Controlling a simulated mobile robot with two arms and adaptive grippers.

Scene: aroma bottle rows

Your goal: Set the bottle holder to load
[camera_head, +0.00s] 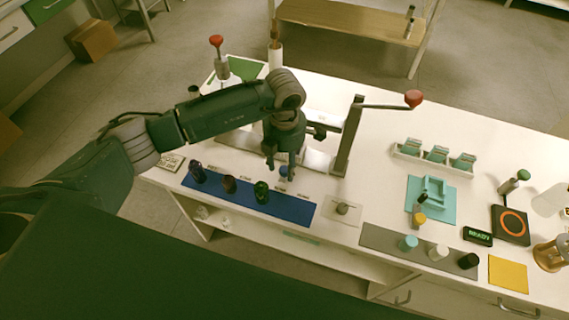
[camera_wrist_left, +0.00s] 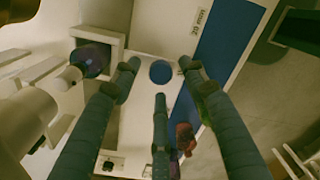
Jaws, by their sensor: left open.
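My left gripper (camera_head: 281,168) points down near the back edge of the blue mat (camera_head: 235,199), by the metal stand with the red-knobbed lever (camera_head: 413,98). Its fingers are spread in the left wrist view (camera_wrist_left: 160,68). A round blue piece (camera_wrist_left: 160,72) shows between the fingertips there. In the head view the blue piece (camera_head: 284,171) is partly hidden by the fingers; I cannot tell whether they touch it. A teal cradle (camera_head: 436,189) stands on a teal mat at the right. I cannot tell which part is the bottle holder's setting. My right gripper is not in view.
Dark bottles (camera_head: 261,192) stand on the blue mat near the gripper. A red-topped post (camera_head: 216,41) stands behind the arm. A rack of teal pieces (camera_head: 435,154), capped jars (camera_head: 438,252), a READY display (camera_head: 478,235) and a yellow mat (camera_head: 507,274) lie to the right.

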